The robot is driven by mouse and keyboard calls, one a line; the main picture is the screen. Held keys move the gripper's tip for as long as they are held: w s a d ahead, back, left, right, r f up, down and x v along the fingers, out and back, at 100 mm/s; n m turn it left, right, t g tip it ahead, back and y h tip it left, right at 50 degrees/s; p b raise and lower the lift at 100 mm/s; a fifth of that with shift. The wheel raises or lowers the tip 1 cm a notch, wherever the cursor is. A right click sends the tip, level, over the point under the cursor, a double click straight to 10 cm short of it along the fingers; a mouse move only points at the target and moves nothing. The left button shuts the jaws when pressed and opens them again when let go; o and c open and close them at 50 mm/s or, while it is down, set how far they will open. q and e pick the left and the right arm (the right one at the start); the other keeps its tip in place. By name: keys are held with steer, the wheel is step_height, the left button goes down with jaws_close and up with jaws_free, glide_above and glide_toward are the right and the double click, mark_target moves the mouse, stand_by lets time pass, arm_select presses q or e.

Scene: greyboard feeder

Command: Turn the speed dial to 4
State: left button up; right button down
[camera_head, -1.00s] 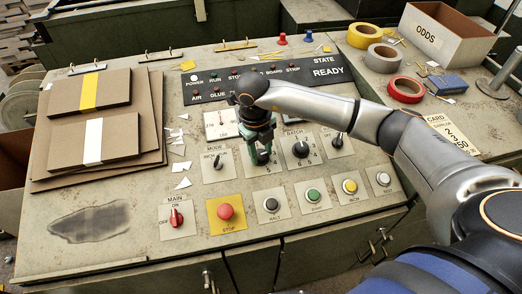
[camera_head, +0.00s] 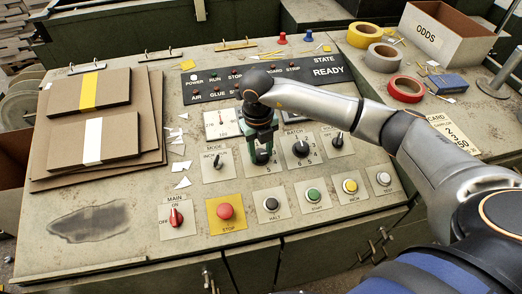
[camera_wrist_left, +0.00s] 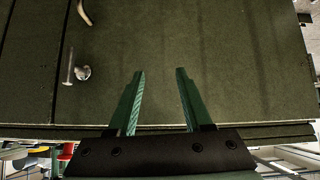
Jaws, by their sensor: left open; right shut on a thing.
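The speed dial (camera_head: 261,157) is a dark round knob on a pale plate, left of the batch dial (camera_head: 300,149). My right gripper (camera_head: 262,150) reaches down over it from above, its green fingers shut on the knob. The fingers and wrist hide most of the dial's label and its pointer, so I cannot read the setting. The digit 5 shows on the plate below the knob. My left gripper (camera_wrist_left: 160,85) shows only in the left wrist view, open and empty, with a dark green cabinet surface beyond it.
Around the dial are the mode switch (camera_head: 217,161), the gauge (camera_head: 221,122), the red stop button (camera_head: 225,211) and a row of push buttons. Stacked boards (camera_head: 93,130) lie at the left. Tape rolls (camera_head: 405,89) and the odds box (camera_head: 447,35) stand at the right.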

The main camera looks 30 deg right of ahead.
mark_target(264, 156)
steer(key=m+y, duration=0.1)
steer(key=m, duration=0.4)
stand_by(0.6)
steer(key=shift+c, duration=2.2)
jaws_free()
steer(key=shift+r, duration=0.1)
step_height(264, 156, up, 12)
steer(key=shift+s+d+r, duration=0.2)
steer(key=shift+s+d, duration=0.1)
